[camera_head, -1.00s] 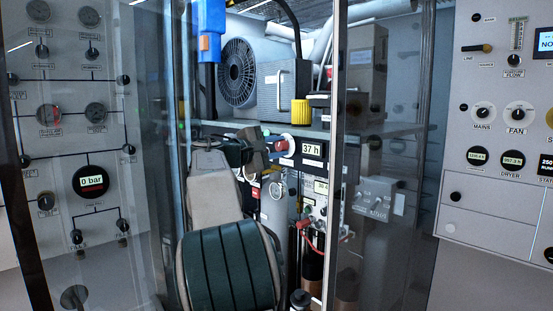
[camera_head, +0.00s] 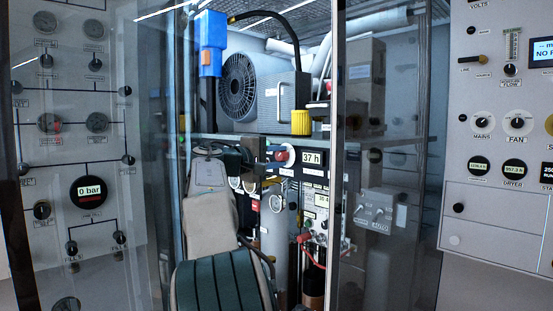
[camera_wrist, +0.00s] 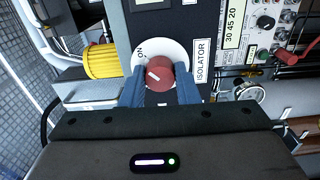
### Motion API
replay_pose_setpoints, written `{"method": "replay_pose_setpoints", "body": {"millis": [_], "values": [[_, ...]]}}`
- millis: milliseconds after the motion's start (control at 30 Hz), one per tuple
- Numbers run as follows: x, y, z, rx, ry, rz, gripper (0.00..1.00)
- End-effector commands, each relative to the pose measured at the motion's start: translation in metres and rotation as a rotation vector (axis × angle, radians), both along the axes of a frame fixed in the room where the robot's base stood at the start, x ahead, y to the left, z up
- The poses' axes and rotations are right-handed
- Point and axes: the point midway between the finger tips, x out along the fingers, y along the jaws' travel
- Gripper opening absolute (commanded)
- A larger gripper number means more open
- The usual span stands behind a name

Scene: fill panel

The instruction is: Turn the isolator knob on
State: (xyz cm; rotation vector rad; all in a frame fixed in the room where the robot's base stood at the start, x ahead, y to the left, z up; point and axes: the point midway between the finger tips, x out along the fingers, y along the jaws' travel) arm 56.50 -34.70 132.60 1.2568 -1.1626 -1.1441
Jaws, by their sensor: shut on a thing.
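The red isolator knob (camera_wrist: 160,73) sits on a white round plate (camera_wrist: 177,50) in the wrist view. The plate carries the word ON at its upper left, and an ISOLATOR label (camera_wrist: 202,60) is to its right. A pale mark shows on the knob face; I cannot tell exactly which position it points to. My gripper (camera_wrist: 161,84) is shut on the knob, one blue finger on each side. In the head view the knob (camera_head: 281,156) shows beside the 37 h display (camera_head: 313,157), with my arm reaching it from the left and partly hiding the area.
A yellow cylinder (camera_wrist: 102,61) is left of the knob in the wrist view. A pressure gauge (camera_wrist: 249,91) and a red-handled part (camera_wrist: 283,56) are to the right. Clear upright panels (camera_head: 338,120) and a grey shelf edge (camera_head: 300,139) frame the opening.

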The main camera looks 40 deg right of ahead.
Motion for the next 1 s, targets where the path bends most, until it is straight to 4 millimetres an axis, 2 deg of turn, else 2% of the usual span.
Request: {"method": "replay_pose_setpoints", "body": {"millis": [200,233,300,667,867,1000], "values": [[0.0,0.0,-0.001,0.001,-0.001,0.0,0.05],[0.0,0.0,-0.001,0.001,-0.001,0.0,0.36],[0.0,0.0,-0.001,0.001,0.0,0.0,0.5],[0.0,0.005,-0.001,0.001,0.0,0.001,0.5],[-0.002,0.038,-0.001,0.001,0.0,0.005,0.5],[-0.004,0.071,-0.002,0.001,-0.001,0.006,0.5]]}}
